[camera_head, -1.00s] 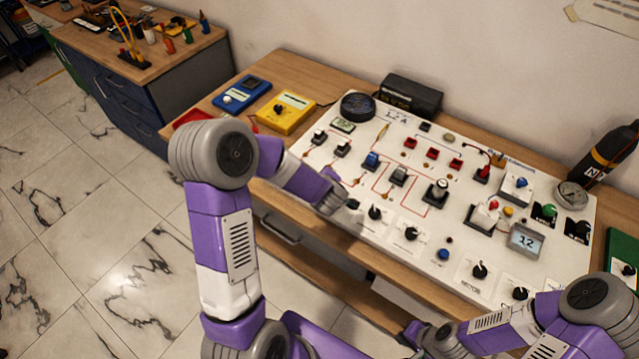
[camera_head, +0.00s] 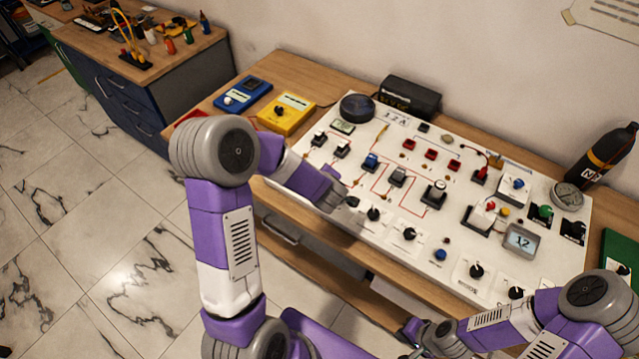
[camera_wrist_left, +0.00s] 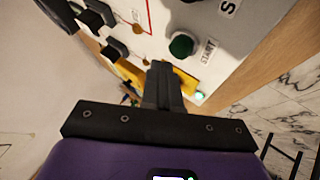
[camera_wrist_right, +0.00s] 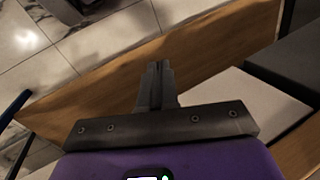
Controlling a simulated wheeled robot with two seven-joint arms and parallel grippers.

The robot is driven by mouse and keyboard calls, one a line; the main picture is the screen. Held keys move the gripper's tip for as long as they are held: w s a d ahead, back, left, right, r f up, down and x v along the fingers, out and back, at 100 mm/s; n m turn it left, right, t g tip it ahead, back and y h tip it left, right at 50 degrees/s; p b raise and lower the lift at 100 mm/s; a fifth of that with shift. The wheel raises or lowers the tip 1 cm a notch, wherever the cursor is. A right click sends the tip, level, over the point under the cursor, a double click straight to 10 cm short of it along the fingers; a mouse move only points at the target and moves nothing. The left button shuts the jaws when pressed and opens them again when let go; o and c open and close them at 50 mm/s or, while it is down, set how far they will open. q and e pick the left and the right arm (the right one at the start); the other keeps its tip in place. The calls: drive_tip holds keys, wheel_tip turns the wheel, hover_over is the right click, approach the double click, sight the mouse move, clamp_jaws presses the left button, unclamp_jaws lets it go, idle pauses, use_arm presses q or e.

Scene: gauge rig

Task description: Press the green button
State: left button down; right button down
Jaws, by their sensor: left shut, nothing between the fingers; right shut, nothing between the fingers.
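The green button (camera_wrist_left: 182,45) is a round cap on the white panel (camera_wrist_left: 240,40), beside a START label, in the left wrist view. My left gripper (camera_wrist_left: 160,68) is shut and empty. Its fingertips show just left of and below the button in that view; I cannot tell whether they touch the panel. In the head view my left arm reaches over the panel's near left edge and hides this button. My right gripper (camera_wrist_right: 159,66) is shut and empty, low in front of the wooden bench in the right wrist view.
The panel carries several switches, knobs, red parts and a display (camera_head: 522,240). A green knob (camera_head: 545,212) sits at its right. A yellow meter (camera_head: 286,113) and a blue meter (camera_head: 243,95) lie left of it. A dark bottle (camera_head: 607,158) stands at the right.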

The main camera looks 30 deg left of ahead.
use_arm(q)
drive_tip(key=shift+r+p, duration=2.55)
drive_tip(key=shift+r, duration=0.05)
drive_tip(key=shift+f, duration=0.1)
